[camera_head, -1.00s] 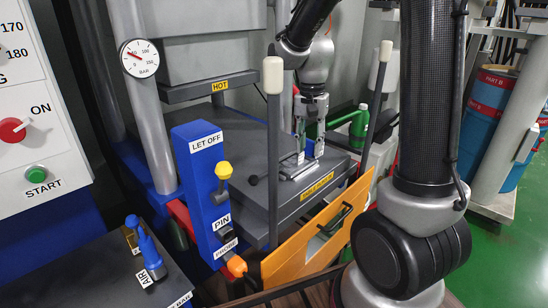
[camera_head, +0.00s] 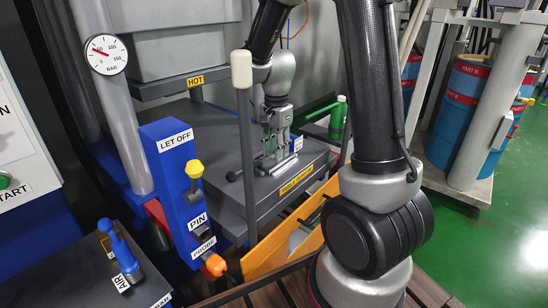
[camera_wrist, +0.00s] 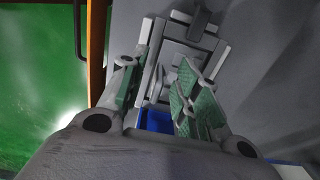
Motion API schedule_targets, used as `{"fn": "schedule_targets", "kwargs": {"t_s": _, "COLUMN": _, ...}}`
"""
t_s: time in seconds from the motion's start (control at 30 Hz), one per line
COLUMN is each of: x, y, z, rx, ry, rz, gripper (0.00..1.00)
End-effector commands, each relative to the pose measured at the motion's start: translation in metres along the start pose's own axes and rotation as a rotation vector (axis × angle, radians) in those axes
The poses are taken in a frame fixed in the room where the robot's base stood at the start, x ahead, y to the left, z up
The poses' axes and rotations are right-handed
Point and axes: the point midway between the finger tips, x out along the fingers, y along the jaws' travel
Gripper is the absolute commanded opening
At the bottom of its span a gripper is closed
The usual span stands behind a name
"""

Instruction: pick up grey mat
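My gripper (camera_head: 274,148) is low over the dark press plate (camera_head: 215,125), at a light grey metal frame (camera_head: 298,144). In the wrist view my gripper (camera_wrist: 162,92) has its green-padded fingers apart, one on each side of the frame's near part. A light grey flat piece (camera_wrist: 184,54) lies inside the frame, between and beyond the fingers. I cannot tell whether this piece is the grey mat. Contact between the fingers and any piece cannot be made out. In the head view the fingers hide much of the frame.
A blue LET OFF post (camera_head: 170,165) and a grey rod with a white knob (camera_head: 242,70) stand before the plate. An orange panel (camera_head: 265,258) runs along its front edge. A green bottle (camera_head: 337,115) stands behind. Drums (camera_head: 470,105) stand at right; green floor is clear.

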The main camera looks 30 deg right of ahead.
Motion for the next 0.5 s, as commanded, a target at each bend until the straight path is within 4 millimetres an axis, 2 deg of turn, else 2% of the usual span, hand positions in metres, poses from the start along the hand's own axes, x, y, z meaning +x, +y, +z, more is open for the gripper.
{"fn": "schedule_targets", "kwargs": {"t_s": 0.1, "x": 0.0118, "y": 0.0004, "z": 0.0003, "rx": -0.001, "ry": -0.001, "rz": 0.002, "gripper": 0.32}}
{"fn": "schedule_targets", "kwargs": {"t_s": 0.33, "x": 0.0136, "y": -0.0001, "z": 0.0002, "rx": -0.001, "ry": 0.0, "rz": 0.0, "gripper": 0.32}}
{"fn": "schedule_targets", "kwargs": {"t_s": 0.37, "x": 0.0135, "y": -0.0001, "z": 0.0002, "rx": -0.001, "ry": 0.0, "rz": 0.0, "gripper": 0.3}}
{"fn": "schedule_targets", "kwargs": {"t_s": 0.5, "x": 0.0134, "y": -0.0001, "z": 0.0002, "rx": -0.001, "ry": 0.0, "rz": 0.0, "gripper": 0.05}}
